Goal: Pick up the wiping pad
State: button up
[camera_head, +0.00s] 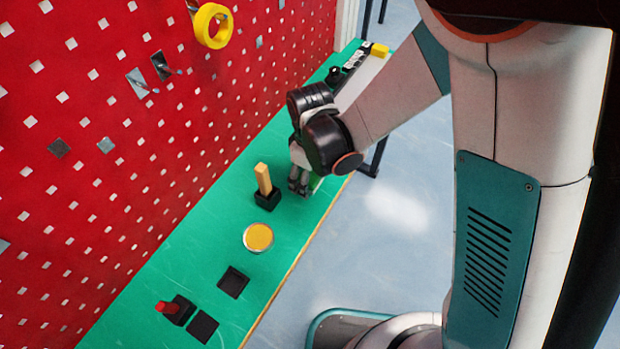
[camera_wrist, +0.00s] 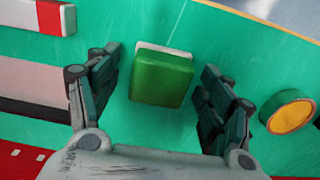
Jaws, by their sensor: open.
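The wiping pad appears to be the green block with a pale layer along its far edge (camera_wrist: 161,78) in the wrist view. It lies on the green table (camera_wrist: 222,50), between the two open fingers of my gripper (camera_wrist: 158,98), with clear space on both sides. No finger touches it. In the head view my gripper (camera_head: 299,187) points down over the table, and only a small bright green bit of the pad (camera_head: 315,183) shows beside it. The rest of the pad is hidden there by my gripper.
A yellow-topped round tin (camera_head: 258,237) and a black holder with an upright orange block (camera_head: 264,181) stand nearer. Black square trays (camera_head: 233,282) and a red-topped black piece (camera_head: 168,307) are further along. A red perforated wall (camera_head: 120,130) borders the table's left side.

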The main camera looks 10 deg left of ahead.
jog(key=c, duration=1.2)
jog(key=shift+o, duration=0.2)
jog(key=shift+r, duration=0.2)
notch_tip(320, 180, up, 20)
jog(key=p, duration=1.3)
jog(key=shift+f, duration=0.15)
